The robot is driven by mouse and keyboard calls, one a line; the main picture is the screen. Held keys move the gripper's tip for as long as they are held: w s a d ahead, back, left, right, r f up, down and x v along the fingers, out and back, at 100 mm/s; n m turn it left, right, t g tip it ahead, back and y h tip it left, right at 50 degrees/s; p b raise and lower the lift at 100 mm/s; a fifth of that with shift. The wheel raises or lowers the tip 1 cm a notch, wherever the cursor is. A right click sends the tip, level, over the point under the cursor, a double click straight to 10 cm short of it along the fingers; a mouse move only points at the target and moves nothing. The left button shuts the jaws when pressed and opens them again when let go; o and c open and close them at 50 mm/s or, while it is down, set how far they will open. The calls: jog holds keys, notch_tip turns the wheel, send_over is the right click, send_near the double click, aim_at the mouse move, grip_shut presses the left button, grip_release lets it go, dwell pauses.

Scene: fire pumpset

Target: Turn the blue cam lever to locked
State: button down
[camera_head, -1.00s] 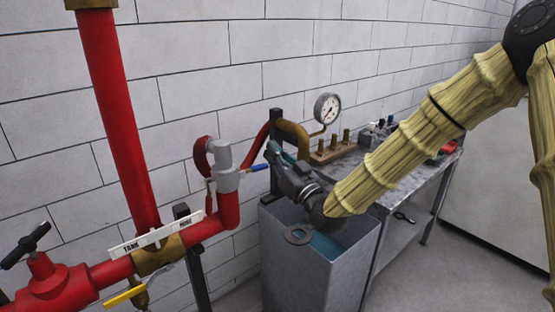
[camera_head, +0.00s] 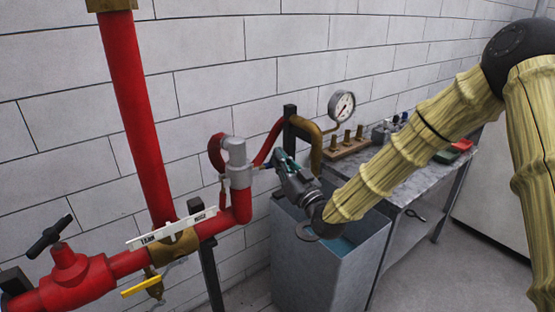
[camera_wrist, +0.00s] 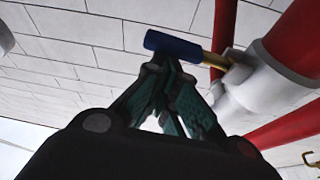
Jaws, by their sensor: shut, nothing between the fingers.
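The blue cam lever (camera_wrist: 175,45) has a blue grip on a brass stem that joins the grey coupling (camera_wrist: 265,88). In the head view the coupling (camera_head: 238,165) sits on the red pipe's upright end, and the lever is a small dark bit at its right, hard to make out. My gripper (camera_head: 277,158) is just right of the coupling. In the wrist view my gripper (camera_wrist: 170,72) has its teal-padded fingers shut and empty, with the tips just below the blue grip. I cannot tell whether they touch it.
A grey open tank (camera_head: 325,262) stands below my gripper. A pressure gauge (camera_head: 342,105) and a metal bench (camera_head: 405,178) are behind it. A red pipe with a white-labelled lever (camera_head: 170,231), a yellow handle (camera_head: 141,286) and a black handle (camera_head: 49,236) fills the left.

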notch_tip(320, 180, down, 8)
jog(key=s+a+m+h+b, duration=0.2)
jog(key=m+h+b, duration=0.4)
jog(key=m+b, duration=0.5)
jog(key=shift+a+f+m, duration=0.2)
jog(key=shift+m, duration=3.3)
